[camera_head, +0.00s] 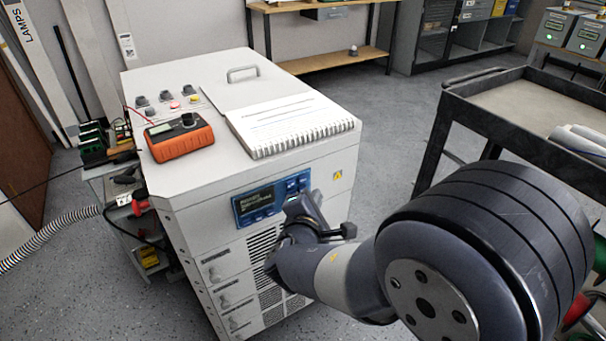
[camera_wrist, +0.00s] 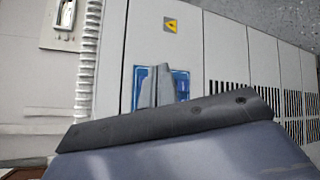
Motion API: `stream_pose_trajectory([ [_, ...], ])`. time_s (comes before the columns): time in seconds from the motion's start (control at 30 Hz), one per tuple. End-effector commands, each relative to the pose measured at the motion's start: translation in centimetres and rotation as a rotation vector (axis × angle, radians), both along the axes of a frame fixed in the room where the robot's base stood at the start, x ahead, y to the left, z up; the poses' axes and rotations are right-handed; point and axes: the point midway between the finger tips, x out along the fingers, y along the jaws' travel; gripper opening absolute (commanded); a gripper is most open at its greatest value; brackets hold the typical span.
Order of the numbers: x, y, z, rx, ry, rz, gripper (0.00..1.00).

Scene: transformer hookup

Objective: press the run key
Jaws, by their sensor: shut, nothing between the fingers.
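The blue control panel (camera_head: 262,200) with a dark display and several keys is on the front of the white cabinet (camera_head: 190,215). My gripper (camera_head: 297,198) is at the right part of this panel, its fingers together and empty. In the wrist view the shut fingertips (camera_wrist: 157,75) lie over the blue panel (camera_wrist: 181,80) and cover its middle. I cannot tell whether the tips touch a key.
On the cabinet top are an orange multimeter (camera_head: 180,138), a spiral notebook (camera_head: 290,123) and several knobs. A dark cart (camera_head: 452,110) stands at the right. A corrugated hose (camera_head: 50,235) lies at the left. Grey floor is open behind the cabinet.

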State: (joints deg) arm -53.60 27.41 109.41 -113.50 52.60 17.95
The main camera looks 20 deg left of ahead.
Motion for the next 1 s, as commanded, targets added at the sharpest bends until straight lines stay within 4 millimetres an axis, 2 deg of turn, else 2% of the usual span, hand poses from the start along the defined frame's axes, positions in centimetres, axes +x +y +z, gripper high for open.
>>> stream_pose_trajectory([
  [0.3, 1.7, 2.0, 0.0, 0.001, 0.000, 0.000, 0.00],
  [1.0, 1.8, 2.1, 0.0, 0.000, 0.000, 0.000, 0.00],
])
